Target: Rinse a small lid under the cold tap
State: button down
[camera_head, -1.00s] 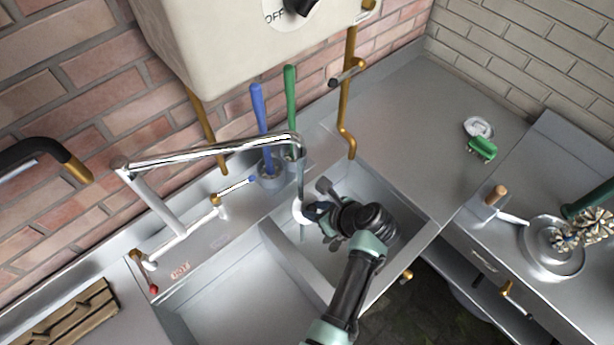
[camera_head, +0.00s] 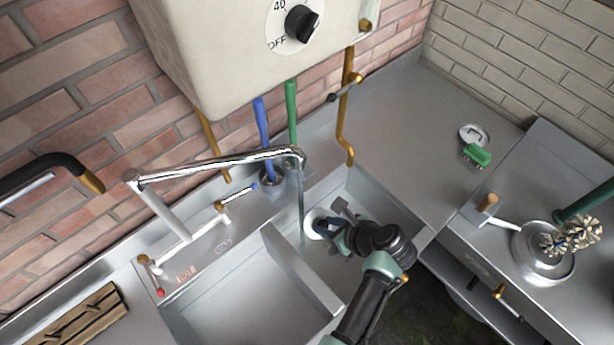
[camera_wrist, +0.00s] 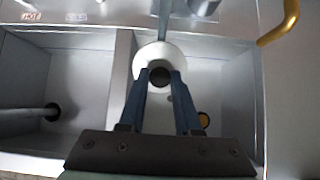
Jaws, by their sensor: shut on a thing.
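A small white lid (camera_head: 315,223) is held over the right-hand sink basin. In the wrist view the round white lid (camera_wrist: 146,57) has a dark knob (camera_wrist: 160,76) between my fingers. My gripper (camera_head: 327,228) is shut on it; the fingertips also show in the wrist view (camera_wrist: 160,73). The chrome tap spout (camera_head: 225,163) ends above the basin. A thin water stream (camera_head: 301,205) falls from it, just left of the lid in the head view. Whether water touches the lid is unclear.
A divider (camera_head: 300,270) separates the two basins. Blue (camera_head: 262,125) and green (camera_head: 291,115) handles stand in holders behind the sink. A green brush (camera_head: 477,154) lies on the right counter. A brass pipe (camera_head: 345,130) comes down at the back.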

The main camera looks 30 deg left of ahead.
jog(key=s+d+r+p, duration=0.2)
jog(key=d+r+p, duration=0.1)
jog(key=d+p, duration=0.1)
jog(key=shift+d, duration=0.75)
dwell(0.5)
